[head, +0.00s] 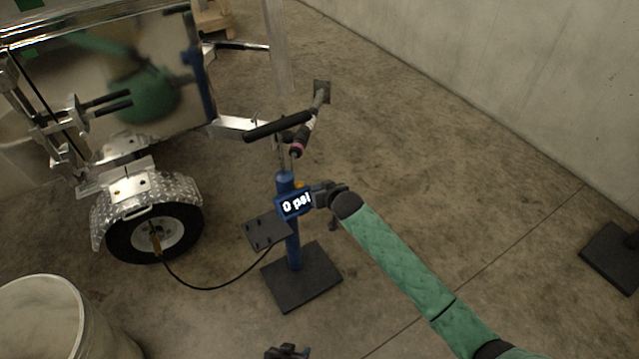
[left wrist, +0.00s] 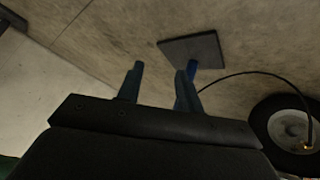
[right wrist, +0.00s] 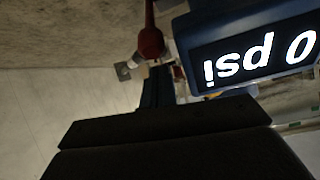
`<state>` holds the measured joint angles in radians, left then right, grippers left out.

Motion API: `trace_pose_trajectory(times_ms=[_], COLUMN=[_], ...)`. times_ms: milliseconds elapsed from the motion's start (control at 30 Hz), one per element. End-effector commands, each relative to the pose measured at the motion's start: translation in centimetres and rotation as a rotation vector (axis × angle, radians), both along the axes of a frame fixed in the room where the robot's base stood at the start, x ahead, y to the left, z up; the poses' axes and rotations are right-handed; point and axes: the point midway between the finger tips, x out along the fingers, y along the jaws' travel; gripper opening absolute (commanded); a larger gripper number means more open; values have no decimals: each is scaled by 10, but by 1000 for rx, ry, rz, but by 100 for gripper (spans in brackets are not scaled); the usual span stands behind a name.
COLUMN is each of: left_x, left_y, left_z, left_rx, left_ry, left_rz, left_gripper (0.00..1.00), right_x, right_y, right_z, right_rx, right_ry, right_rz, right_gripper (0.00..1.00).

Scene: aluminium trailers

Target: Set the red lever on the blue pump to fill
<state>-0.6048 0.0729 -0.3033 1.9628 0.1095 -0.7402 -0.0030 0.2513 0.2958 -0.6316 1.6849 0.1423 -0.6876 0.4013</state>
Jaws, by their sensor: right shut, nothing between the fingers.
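The blue pump (head: 292,245) stands upright on a dark square base (head: 318,284). Its display (head: 295,204) reads 0 psi, and it shows large and upside down in the right wrist view (right wrist: 255,60). My right gripper (head: 316,196) is shut and empty, right beside the display. In the right wrist view a dark red rounded part, apparently the red lever (right wrist: 151,42), is just beyond the shut fingers (right wrist: 157,88); I cannot tell whether they touch. In the head view the lever is not clearly visible. My left gripper (head: 287,352) is low at the bottom edge; its fingers (left wrist: 157,85) are apart and empty.
A black hose (head: 215,288) runs from the pump to the trailer wheel (head: 155,237). The pump's black handle (head: 278,126) is above the display. A pale barrel (head: 40,315) stands at lower left. The concrete floor on the right is mostly clear.

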Motion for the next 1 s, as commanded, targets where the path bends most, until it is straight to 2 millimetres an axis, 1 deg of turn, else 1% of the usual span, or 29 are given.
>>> trace_pose_trajectory(times_ms=[100, 200, 633, 733, 767, 833, 1000], left_x=[3, 4, 4, 5, 5, 1, -6], left_y=[0, 0, 0, 0, 0, 0, 2], left_z=[9, 12, 8, 5, 3, -18, -57], left_rx=[-1, -2, -1, -3, -4, -1, -5], left_ry=[-3, -2, -1, -10, -15, -16, -46], left_rz=[-1, -1, -1, 1, 3, 8, 19], left_gripper=[36, 36, 36, 36, 36, 36, 36], right_x=[-7, -10, -11, -13, -14, -17, -25], right_y=[-2, -3, -4, -5, -5, -6, -11], right_z=[-6, -9, -10, -13, -14, -18, -26], right_rx=[0, -1, 1, 9, 13, 24, 63], right_ry=[1, 1, -3, -15, -21, -38, -106], right_rz=[0, -1, 0, -1, 0, 0, 0], right_gripper=[0, 0, 0, 0, 0, 0, 0])
